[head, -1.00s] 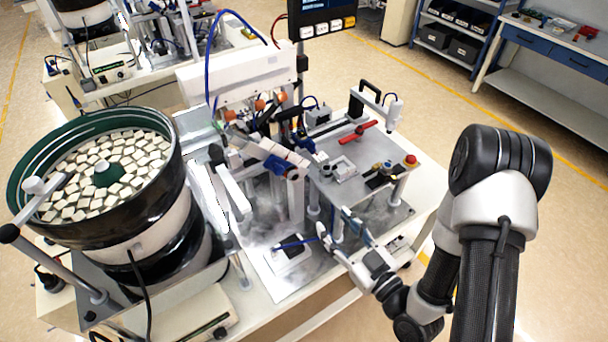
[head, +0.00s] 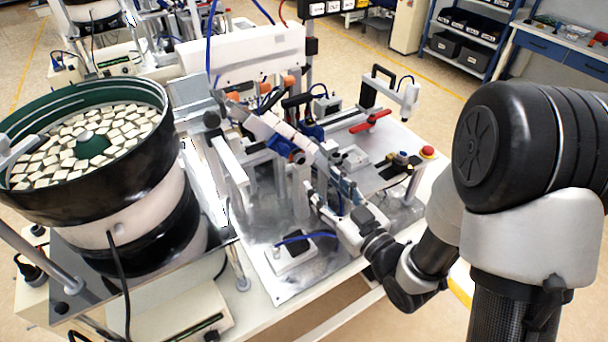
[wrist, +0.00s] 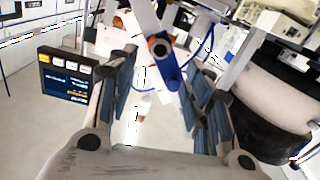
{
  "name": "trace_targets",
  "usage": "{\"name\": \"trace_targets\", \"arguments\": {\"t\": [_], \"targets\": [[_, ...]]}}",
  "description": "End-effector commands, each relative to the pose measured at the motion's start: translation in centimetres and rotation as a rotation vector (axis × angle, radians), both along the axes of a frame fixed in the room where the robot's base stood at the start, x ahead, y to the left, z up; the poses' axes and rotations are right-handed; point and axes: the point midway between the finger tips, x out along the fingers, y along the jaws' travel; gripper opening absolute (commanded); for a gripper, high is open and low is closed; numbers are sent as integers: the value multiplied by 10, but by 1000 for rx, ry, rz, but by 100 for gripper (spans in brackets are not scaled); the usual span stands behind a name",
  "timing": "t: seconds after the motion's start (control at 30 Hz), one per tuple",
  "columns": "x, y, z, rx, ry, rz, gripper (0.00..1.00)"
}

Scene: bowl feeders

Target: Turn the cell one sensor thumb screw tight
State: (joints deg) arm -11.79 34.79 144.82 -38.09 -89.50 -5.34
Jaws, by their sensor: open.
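A blue sensor bracket (head: 284,147) sits on the pale rail of the cell. In the wrist view the blue bracket (wrist: 174,76) hangs ahead between the fingers, with a round dark-centred knob in an orange ring (wrist: 159,47) on it. I cannot tell for sure whether this knob is the thumb screw. My gripper (head: 322,182) is open and empty, a little below and to the right of the bracket in the head view. In the wrist view its blue-padded fingers (wrist: 162,88) stand apart on both sides, with no visible contact.
The bowl feeder (head: 85,150) full of pale parts stands at the left. A small block with a blue cable (head: 292,250) lies on the metal plate below my gripper. A red lever (head: 370,121) and a red button (head: 428,152) are at the right. A display (wrist: 65,78) shows in the wrist view.

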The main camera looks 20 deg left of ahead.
Motion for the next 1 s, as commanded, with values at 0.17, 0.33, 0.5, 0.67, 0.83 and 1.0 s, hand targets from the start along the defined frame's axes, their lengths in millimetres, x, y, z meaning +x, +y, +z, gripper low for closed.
{"name": "trace_targets", "arguments": {"t": [0.17,0.33,0.5,0.67,0.83,1.0], "targets": [[1,3,-3,6,-4,-5,46],[22,31,2,7,-1,-2,46],[42,53,1,6,0,-4,46],[54,65,1,6,2,-6,46],[58,70,1,6,1,-7,46],[58,70,1,6,1,-7,46]]}}
